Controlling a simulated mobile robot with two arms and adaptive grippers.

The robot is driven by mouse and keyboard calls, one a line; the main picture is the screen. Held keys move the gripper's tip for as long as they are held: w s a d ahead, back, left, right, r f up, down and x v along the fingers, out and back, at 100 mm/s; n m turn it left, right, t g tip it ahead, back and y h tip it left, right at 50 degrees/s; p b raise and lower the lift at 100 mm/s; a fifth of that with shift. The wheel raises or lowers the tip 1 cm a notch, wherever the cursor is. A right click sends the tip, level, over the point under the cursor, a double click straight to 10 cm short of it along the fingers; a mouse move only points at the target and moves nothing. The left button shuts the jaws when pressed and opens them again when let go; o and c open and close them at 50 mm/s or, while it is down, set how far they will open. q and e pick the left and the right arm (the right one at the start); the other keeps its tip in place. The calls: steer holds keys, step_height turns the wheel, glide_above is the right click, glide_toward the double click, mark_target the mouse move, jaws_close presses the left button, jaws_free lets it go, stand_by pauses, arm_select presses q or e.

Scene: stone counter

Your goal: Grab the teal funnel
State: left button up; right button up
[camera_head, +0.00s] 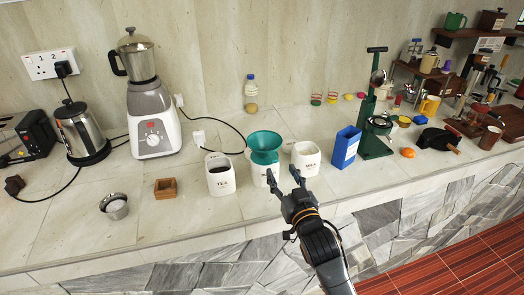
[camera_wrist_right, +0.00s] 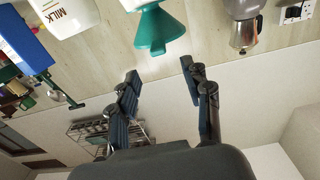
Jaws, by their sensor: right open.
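The teal funnel (camera_head: 265,142) rests with its wide mouth up in or on a white canister (camera_head: 262,174) on the counter, between two other white canisters. My right gripper (camera_head: 283,174) is open and empty, just in front of that canister and a little lower than the funnel in the picture. In the right wrist view the funnel (camera_wrist_right: 158,30) shows upside down, beyond the open fingertips (camera_wrist_right: 160,74) and apart from them. My left gripper is not in view.
A TEA canister (camera_head: 220,178) stands left of the funnel and a MILK canister (camera_head: 305,160) right of it. Further right are a blue box (camera_head: 345,147) and a green press (camera_head: 376,125). A wooden box (camera_head: 165,188) and a metal cup (camera_head: 114,207) stand left, with clear counter around them.

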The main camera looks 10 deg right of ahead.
mark_target(275, 161)
steer(key=w+p, duration=0.1)
steer(key=w, duration=0.3)
steer(key=w+p, duration=0.1)
steer(key=w, duration=0.4)
steer(key=shift+a+f, duration=0.1)
steer(key=shift+f, duration=0.1)
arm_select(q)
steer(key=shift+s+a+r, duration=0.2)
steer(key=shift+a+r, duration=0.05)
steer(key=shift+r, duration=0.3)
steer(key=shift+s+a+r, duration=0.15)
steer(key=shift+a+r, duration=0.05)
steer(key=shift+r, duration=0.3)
arm_select(e)
jaws_close()
